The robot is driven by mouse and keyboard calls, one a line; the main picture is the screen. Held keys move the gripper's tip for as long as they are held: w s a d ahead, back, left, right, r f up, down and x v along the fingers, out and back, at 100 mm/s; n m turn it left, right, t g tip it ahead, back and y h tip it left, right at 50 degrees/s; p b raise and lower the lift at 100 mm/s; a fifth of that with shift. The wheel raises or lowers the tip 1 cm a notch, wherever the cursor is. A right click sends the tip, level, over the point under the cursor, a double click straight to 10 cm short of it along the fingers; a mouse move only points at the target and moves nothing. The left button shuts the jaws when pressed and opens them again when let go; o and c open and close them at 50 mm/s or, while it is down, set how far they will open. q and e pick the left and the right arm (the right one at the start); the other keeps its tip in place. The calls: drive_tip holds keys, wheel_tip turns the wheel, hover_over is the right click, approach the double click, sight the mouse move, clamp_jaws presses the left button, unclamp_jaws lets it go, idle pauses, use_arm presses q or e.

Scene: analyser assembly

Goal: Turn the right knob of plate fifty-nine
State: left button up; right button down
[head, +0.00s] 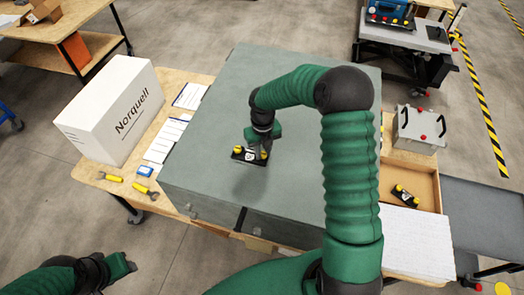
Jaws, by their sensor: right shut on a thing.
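A black plate (243,156) with two yellow knobs and a pale marking shows near the middle of the grey box top (205,130). Its left knob (237,150) and right knob (264,154) both show; any number is too small to read. My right gripper (261,143) reaches down to the plate from behind and is shut on it. The exact grip point is partly hidden. A dark shadow lies on the box below the plate; I cannot tell whether they touch. My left gripper (122,264) is low at the left, away from the box, its jaws unclear.
A similar black plate with yellow knobs (404,196) lies in the wooden tray (427,176) at right. A white Norquell box (95,115), papers (165,140) and yellow-handled tools (145,190) lie left. A grey handled case (418,130) stands right.

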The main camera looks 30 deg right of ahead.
use_arm(q)
drive_tip(key=shift+d+r, duration=0.1)
drive_tip(key=shift+d, duration=0.2)
use_arm(e)
drive_tip(key=shift+d, duration=0.15)
